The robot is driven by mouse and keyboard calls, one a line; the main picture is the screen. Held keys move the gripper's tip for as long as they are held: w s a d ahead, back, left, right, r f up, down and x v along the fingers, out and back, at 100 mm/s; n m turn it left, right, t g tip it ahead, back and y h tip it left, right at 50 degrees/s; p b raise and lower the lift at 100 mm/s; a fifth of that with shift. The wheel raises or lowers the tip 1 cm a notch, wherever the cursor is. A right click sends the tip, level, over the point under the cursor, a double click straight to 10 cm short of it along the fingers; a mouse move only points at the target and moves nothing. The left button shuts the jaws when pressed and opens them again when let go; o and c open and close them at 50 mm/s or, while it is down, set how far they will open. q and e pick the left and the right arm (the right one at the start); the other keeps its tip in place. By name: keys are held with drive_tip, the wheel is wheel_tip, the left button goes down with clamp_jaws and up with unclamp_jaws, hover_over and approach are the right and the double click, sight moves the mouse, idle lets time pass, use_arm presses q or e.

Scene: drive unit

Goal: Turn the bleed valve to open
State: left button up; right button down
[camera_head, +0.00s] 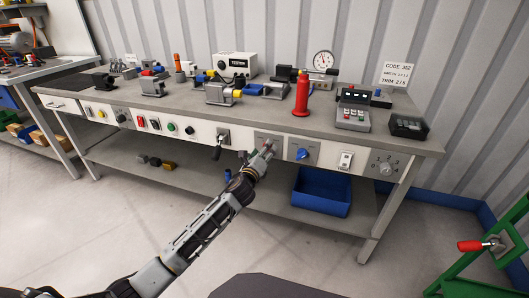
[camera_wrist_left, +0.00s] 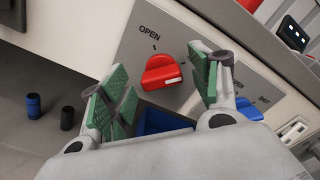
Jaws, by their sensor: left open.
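The bleed valve is a red knob (camera_wrist_left: 161,72) on a grey plate in the left wrist view. The word OPEN is printed on the plate up and left of it. A white mark shows near the knob's lower right side, away from OPEN. My left gripper (camera_wrist_left: 160,82) is open, with one green-padded finger on each side of the knob in the picture; I cannot tell whether either touches it. In the head view my left gripper (camera_head: 261,158) is at the bench front and largely hides the knob. My right gripper is not in view.
A blue knob (camera_head: 302,154) on the neighbouring plate and a black-handled lever (camera_head: 217,151) flank the valve along the bench front. A blue bin (camera_head: 321,192) sits on the shelf below. A green frame with a red handle (camera_head: 470,246) stands at lower right.

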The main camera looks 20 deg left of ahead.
use_arm(q)
drive_tip(key=shift+w, duration=0.6)
drive_tip(key=c, duration=1)
drive_tip(key=shift+c, duration=0.2)
